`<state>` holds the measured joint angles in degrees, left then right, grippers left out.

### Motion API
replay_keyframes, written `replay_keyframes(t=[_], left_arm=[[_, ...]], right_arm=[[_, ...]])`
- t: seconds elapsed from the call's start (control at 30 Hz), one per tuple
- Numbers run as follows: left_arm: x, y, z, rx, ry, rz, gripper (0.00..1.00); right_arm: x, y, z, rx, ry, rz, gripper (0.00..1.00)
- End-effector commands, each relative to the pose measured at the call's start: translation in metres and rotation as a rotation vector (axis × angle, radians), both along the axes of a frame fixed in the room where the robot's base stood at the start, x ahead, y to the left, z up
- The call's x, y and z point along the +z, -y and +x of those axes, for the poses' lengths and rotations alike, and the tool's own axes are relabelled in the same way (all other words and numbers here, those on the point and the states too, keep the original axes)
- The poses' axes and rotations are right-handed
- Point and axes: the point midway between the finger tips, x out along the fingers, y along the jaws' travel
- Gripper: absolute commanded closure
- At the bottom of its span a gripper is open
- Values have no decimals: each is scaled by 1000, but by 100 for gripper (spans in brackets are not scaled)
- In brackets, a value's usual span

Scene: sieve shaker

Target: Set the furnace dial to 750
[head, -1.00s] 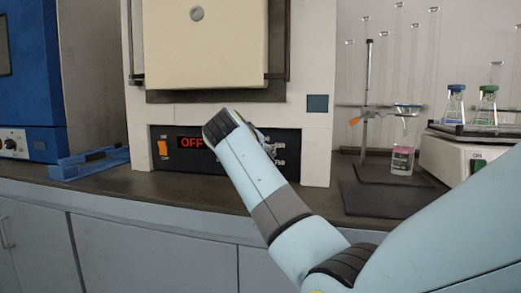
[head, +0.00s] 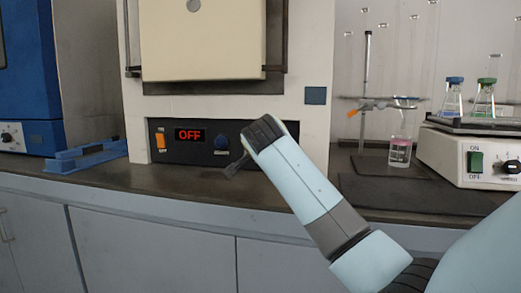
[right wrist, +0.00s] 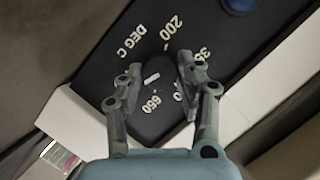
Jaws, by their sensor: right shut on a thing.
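The cream furnace (head: 314,140) stands on the bench, with a dark control panel (head: 170,152). Its red display (head: 190,136) reads OFF. In the head view my right gripper (head: 235,166) and wrist cover the dial area. In the right wrist view the dark dial (right wrist: 153,79), with a white pointer mark, lies between the fingers of my right gripper (right wrist: 157,80), which is shut on it. Printed labels 200, 650 and DEG C show around it; others are partly covered. I cannot tell the exact pointer reading. My left gripper is not in view.
A blue knob (head: 221,145) and an orange switch (head: 160,141) are on the same panel. A blue rack (head: 88,157) lies left of the furnace. A beaker (head: 400,150) and a flask shaker (head: 480,155) stand to the right. The bench front is clear.

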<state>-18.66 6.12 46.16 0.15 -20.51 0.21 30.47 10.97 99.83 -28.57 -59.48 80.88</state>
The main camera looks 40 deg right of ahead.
Motion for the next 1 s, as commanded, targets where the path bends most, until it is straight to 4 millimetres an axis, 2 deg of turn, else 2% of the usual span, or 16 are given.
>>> replay_keyframes(t=[0.03, 0.4, 0.6, 1.0], left_arm=[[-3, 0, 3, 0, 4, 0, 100], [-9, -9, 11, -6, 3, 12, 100], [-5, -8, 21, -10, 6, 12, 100], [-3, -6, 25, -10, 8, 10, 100]], right_arm=[[-5, 0, -1, 0, 22, 23, 96], [-6, 1, -1, -1, 178, 159, 96], [-5, 1, -1, -1, 212, 188, 96], [-5, 1, -1, -2, 221, 196, 97]])
